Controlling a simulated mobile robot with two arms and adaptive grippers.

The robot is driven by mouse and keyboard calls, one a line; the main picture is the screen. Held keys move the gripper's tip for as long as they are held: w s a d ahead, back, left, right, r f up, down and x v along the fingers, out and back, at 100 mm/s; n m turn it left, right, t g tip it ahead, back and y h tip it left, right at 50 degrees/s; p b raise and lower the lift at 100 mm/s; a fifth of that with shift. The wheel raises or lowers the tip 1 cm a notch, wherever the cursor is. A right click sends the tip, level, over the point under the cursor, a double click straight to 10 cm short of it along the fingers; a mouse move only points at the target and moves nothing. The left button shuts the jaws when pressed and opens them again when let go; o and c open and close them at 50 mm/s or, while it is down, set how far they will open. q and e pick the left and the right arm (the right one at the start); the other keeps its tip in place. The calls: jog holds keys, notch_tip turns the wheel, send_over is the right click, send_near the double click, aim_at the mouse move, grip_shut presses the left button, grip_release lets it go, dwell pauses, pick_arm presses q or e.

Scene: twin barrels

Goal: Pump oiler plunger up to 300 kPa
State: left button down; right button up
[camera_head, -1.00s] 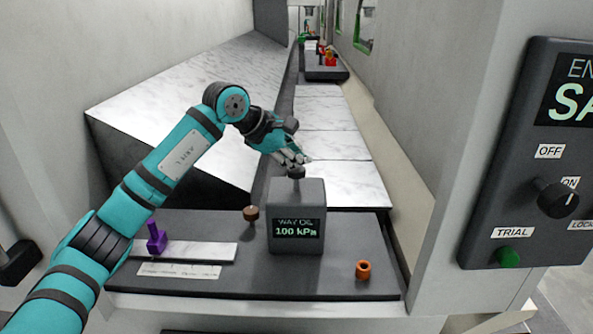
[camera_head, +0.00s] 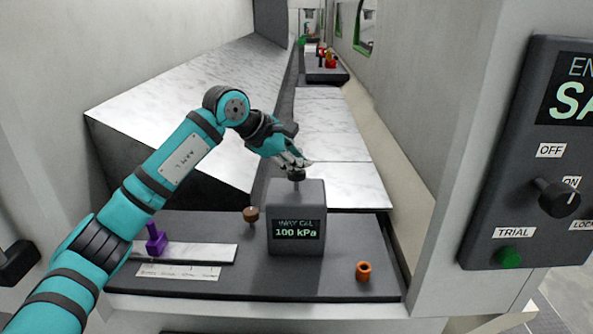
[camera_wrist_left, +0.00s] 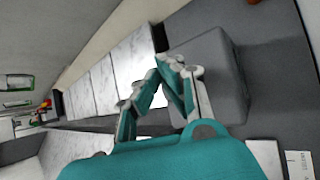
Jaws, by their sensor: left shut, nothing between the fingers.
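The oiler (camera_head: 296,235) is a dark grey box on the tray, and its display reads 100 kPa. Its plunger, a dark knob (camera_head: 297,176), stands on top of the box. My left gripper (camera_head: 295,164) is shut and empty, with its fingertips right at the top of the knob; I cannot tell whether they touch. In the left wrist view the shut fingers (camera_wrist_left: 178,88) lie in front of the grey oiler box (camera_wrist_left: 222,75) and hide most of the knob. My right gripper is not in view.
A purple piece (camera_head: 156,240) stands on a white plate at the left of the dark tray (camera_head: 330,283). A brown knob (camera_head: 250,214) and an orange ring (camera_head: 363,271) are beside the oiler. A control panel (camera_head: 525,160) is at the right. Marble slabs lie behind.

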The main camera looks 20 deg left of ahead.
aim_at(299, 172)
pick_arm(q)
jog(key=shift+f+b, duration=0.5)
jog(key=shift+f, duration=0.4)
dwell(0.3)
jog(key=shift+r, duration=0.15)
jog(key=shift+r+p, duration=1.1)
jog(key=shift+r, duration=0.4)
jog(key=shift+r, duration=0.1)
notch_tip(299, 172, up, 5)
jog(key=p, duration=0.3)
jog(key=shift+p, duration=0.3)
dwell(1.2)
